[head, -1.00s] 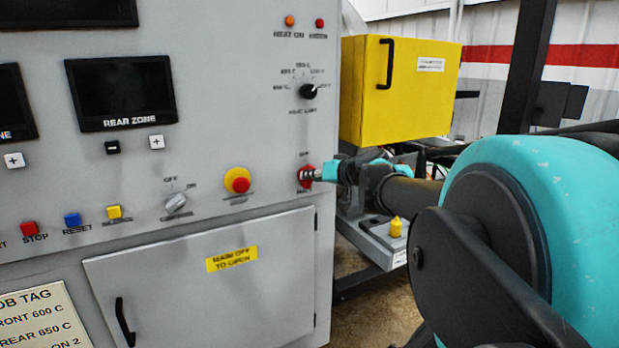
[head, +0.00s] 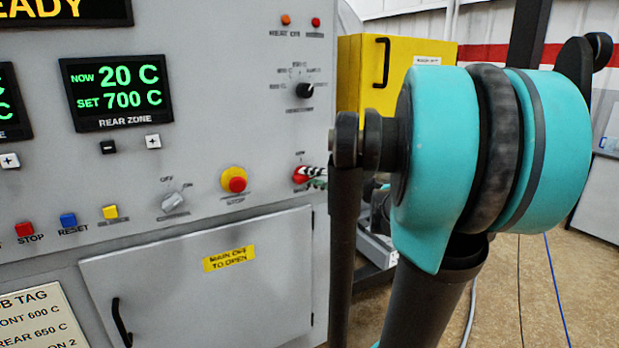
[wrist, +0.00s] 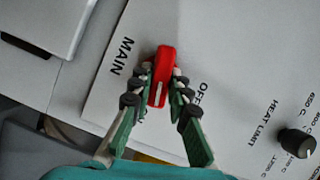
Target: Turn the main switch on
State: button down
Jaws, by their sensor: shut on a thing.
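The main switch is a red handle; in the wrist view the red handle (wrist: 163,68) sits between my fingers, its white line toward the partly hidden lettering below. The word MAIN is on its left and OFF on its right. My gripper (wrist: 161,80) is shut on the handle, one finger on each side. In the head view the red switch (head: 299,176) is at the panel's right edge, largely covered by my gripper (head: 312,174). The rear zone display (head: 117,88) is lit, showing 20 C now and 700 C set.
My arm blocks much of the right side of the head view. A yellow box (head: 350,75) stands behind it. A black heat limit knob (head: 305,91) is above the switch, and a red-and-yellow stop button (head: 234,180) is to its left. A closed door (head: 180,300) is below.

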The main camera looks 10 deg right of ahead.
jog(key=shift+f+m+t, duration=0.15)
jog(key=shift+m+t, duration=0.15)
jog(key=shift+m, duration=0.8)
jog(key=shift+y, duration=0.3)
jog(key=c, duration=1.4)
grip_release()
jog(key=shift+c, duration=0.2)
jog(key=v, duration=1.2)
jog(key=shift+f, duration=0.15)
